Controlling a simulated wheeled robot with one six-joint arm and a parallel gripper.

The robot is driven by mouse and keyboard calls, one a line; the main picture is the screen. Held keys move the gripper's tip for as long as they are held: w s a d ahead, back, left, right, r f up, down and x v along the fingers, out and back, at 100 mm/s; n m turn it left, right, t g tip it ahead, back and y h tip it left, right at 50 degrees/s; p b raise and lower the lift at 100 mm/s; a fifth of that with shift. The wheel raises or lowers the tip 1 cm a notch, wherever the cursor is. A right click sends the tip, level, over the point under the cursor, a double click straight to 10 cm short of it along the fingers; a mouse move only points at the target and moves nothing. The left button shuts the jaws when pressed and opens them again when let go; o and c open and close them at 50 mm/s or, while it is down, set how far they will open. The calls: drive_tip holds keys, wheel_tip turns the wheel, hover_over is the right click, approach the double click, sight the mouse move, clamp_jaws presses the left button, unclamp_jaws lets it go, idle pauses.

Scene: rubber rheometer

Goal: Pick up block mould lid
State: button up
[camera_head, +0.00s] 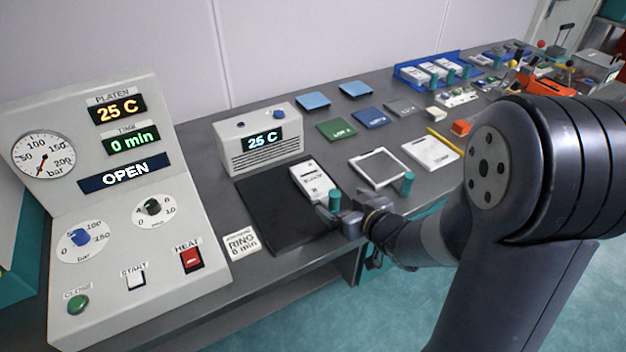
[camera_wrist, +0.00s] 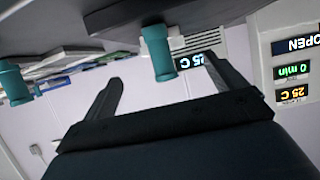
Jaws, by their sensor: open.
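A light-grey labelled block (camera_head: 311,178), which looks like the block mould with its lid, lies on a black plate (camera_head: 262,212). Its label is too small to read surely. A teal peg (camera_head: 335,198) stands at its near end, by my gripper (camera_head: 342,218). My gripper is low at the plate's right edge, and its fingers partly hide that corner. In the wrist view my gripper (camera_wrist: 163,68) is open, with a teal peg (camera_wrist: 158,54) showing between its two fingers. I cannot tell if they touch it.
An open frame (camera_head: 378,168) with another teal peg (camera_head: 407,183) lies to the right. A box reading 25 C (camera_head: 262,142) stands behind the black plate. The press panel (camera_head: 125,210) stands at left. A RING card (camera_head: 241,240) lies near the front edge.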

sight(328, 194)
drive_tip(key=shift+w+a+f, duration=0.25)
drive_tip(key=shift+w+a, duration=0.3)
drive_tip(key=shift+a, duration=0.1)
drive_tip(key=shift+x, duration=2.5)
drive_tip(key=shift+f, duration=0.1)
drive_tip(key=shift+c, duration=0.5)
drive_tip(key=c, duration=1.2)
